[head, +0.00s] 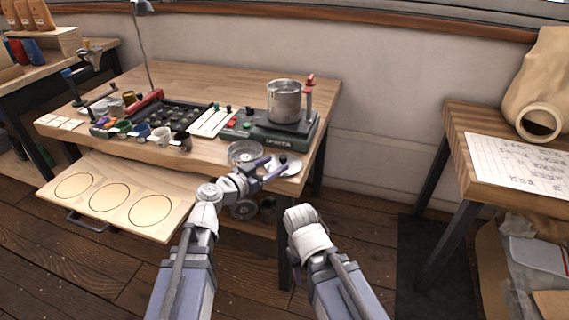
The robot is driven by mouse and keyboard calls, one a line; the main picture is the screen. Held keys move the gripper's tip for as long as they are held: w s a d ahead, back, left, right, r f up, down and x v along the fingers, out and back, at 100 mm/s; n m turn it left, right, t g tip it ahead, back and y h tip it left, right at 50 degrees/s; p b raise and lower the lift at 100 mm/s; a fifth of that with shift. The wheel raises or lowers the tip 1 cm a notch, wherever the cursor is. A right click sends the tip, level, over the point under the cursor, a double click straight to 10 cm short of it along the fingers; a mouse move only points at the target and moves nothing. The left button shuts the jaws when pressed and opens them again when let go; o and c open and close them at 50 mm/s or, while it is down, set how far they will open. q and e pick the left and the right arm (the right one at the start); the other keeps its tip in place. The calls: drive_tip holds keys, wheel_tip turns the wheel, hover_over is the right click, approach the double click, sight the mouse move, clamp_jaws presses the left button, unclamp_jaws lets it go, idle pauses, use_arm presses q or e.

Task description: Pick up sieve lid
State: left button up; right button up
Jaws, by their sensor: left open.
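The sieve lid (290,168) looks like a pale round disc with a dark knob. It lies near the front right corner of the wooden workbench (200,78). My left gripper (273,168) is open at the lid's left side, with its fingers pointing toward the knob. It overlaps part of the lid in the picture, and I cannot tell whether they touch. A round metal sieve (244,149) sits just left of the lid, behind my left gripper. My right forearm shows at the lower middle, but its gripper does not show.
A metal pot (284,101) stands on a green scale (270,129) behind the lid. A black tray (165,120), cups and a lamp (143,50) fill the bench's left. A pull-out board (130,180) with three round recesses juts out in front. Another table (500,180) stands right.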

sight(289, 159)
use_arm(q)
drive_tip(key=shift+r+b+x, duration=0.2)
drive_tip(key=shift+b+x, duration=0.15)
drive_tip(key=shift+x, duration=3.55)
drive_tip(key=shift+s, duration=0.1)
clamp_jaws()
